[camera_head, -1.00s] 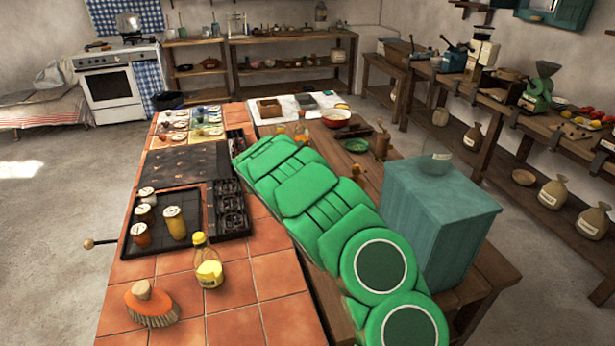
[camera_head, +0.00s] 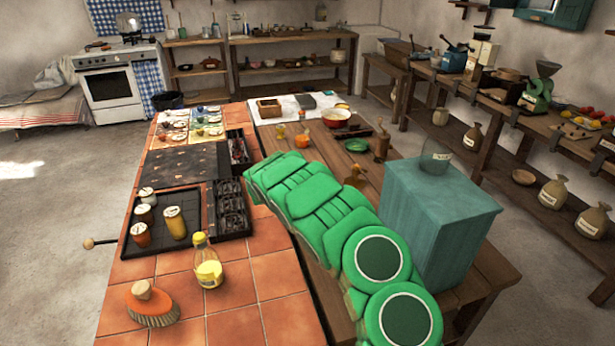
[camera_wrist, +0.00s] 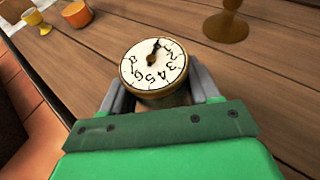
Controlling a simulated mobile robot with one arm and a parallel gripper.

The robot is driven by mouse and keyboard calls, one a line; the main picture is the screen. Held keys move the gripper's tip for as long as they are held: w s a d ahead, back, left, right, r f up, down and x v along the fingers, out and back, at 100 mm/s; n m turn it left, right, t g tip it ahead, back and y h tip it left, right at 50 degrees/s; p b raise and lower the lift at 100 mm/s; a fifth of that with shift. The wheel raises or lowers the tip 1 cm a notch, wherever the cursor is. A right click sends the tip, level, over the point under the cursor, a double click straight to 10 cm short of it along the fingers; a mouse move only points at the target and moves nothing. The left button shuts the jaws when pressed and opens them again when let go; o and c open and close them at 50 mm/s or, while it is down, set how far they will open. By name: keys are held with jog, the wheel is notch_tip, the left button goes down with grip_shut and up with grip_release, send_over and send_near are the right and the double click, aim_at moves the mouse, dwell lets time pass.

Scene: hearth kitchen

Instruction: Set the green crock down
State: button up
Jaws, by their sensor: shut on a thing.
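My gripper (camera_wrist: 160,88) is shut on a round dial-faced thing (camera_wrist: 153,64), like a kitchen timer, with a cream numbered face and a brownish-gold rim. Its face points up toward the wrist camera, and its lower part is hidden by my gripper. It is over the wooden table (camera_wrist: 270,70); I cannot tell whether its base touches the wood. In the head view my green arm hides the gripper and the held thing.
An orange cup (camera_wrist: 77,13) and a yellow cup (camera_wrist: 32,15) stand beyond the gripper at upper left. A brown goblet-like thing (camera_wrist: 226,24) stands at upper right. A teal box (camera_head: 438,225) is right of my arm. Bare wood surrounds the held thing.

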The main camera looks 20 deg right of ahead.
jog(key=o, duration=1.3)
jog(key=shift+o, duration=0.2)
jog(key=shift+s+a+r, duration=0.25)
jog(key=shift+a+r, duration=0.1)
jog(key=shift+a, duration=0.05)
jog(key=v, duration=1.1)
jog(key=shift+s, duration=0.1)
jog(key=shift+f, duration=0.1)
